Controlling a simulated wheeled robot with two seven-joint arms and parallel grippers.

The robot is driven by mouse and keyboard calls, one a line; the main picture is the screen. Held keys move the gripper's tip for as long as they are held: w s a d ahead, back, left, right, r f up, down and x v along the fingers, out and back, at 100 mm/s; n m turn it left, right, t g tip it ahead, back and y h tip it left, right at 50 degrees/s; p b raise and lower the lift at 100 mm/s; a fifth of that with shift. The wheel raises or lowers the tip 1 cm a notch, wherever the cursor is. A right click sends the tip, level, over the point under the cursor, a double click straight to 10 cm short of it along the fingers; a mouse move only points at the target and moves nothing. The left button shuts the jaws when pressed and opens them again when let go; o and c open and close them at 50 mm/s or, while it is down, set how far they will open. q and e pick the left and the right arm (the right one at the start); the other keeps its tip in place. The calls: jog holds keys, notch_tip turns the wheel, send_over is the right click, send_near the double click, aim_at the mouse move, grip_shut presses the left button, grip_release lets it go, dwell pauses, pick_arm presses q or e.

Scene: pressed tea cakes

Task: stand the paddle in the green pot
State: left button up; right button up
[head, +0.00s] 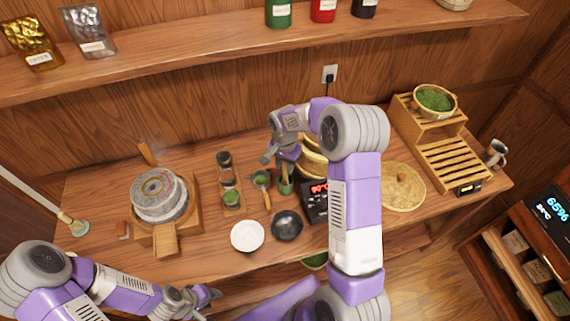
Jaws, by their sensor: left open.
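A small green pot (286,187) stands on the wooden table, behind the dark bowl and left of the black scale. My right gripper (280,162) is low over this pot, its fingers pointing down. Its fingers are small and partly overlapped, so I cannot tell whether they are open or shut. A thin upright shape shows between the gripper and the pot's mouth, but I cannot tell whether it is the paddle. My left gripper (208,302) is open and empty in front of the table's front edge.
A stone mill (159,194) stands at left. A white dish (247,236), a dark bowl (286,225) and a green-headed strainer (262,183) lie near the middle. A black scale (313,203) stands beside my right arm. A round woven lid (403,187) and wooden rack (452,160) are at right.

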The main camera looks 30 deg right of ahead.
jog(key=shift+o, duration=1.2)
notch_tip(320, 180, up, 8)
jog(key=shift+f, duration=0.2)
jog(key=shift+f, duration=0.1)
